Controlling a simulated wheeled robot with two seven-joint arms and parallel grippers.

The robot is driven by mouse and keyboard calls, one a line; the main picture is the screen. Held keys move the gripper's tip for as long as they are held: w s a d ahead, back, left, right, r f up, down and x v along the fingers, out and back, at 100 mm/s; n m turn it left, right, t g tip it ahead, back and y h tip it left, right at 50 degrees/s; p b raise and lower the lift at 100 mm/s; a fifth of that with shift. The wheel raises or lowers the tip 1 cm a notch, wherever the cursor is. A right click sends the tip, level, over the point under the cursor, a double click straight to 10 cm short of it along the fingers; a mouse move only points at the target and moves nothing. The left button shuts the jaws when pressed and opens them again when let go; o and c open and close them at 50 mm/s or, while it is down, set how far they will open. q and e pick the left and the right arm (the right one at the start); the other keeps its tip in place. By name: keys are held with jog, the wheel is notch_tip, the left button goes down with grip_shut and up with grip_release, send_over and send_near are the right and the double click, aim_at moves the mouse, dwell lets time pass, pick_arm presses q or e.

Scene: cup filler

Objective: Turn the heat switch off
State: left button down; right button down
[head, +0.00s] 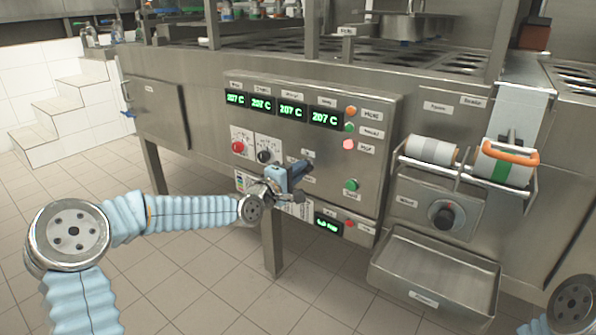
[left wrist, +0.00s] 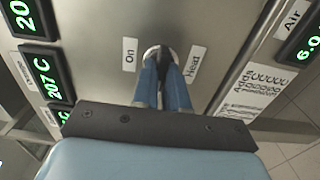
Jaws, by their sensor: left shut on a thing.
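The heat switch (left wrist: 158,52) is on the steel control panel (head: 372,120), between the labels "On" (left wrist: 129,54) and "Heat" (left wrist: 194,63) in the left wrist view. Its round metal collar and dark middle show between my blue fingertips. My left gripper (head: 305,167) reaches the lower middle of the panel in the head view and hides the switch there. In the left wrist view my left gripper (left wrist: 163,72) is shut on the switch, with its fingers on both sides. How far the switch is turned cannot be told. My right gripper is out of view.
Displays (head: 292,111) reading 207 C run along the panel's top. Near the gripper are a red knob (head: 238,147), a black knob (head: 264,156) and a green button (head: 352,185). A steel tray (head: 433,285) and film rolls (head: 432,151) stick out at the right.

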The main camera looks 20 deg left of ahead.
pick_arm(q)
jog(key=shift+f, duration=0.1)
dwell(0.3)
jog(key=c, duration=1.2)
grip_release()
jog(key=shift+o, duration=0.2)
jog(key=p+v, duration=0.2)
jog(key=v, duration=1.2)
jog(key=shift+w, duration=0.1)
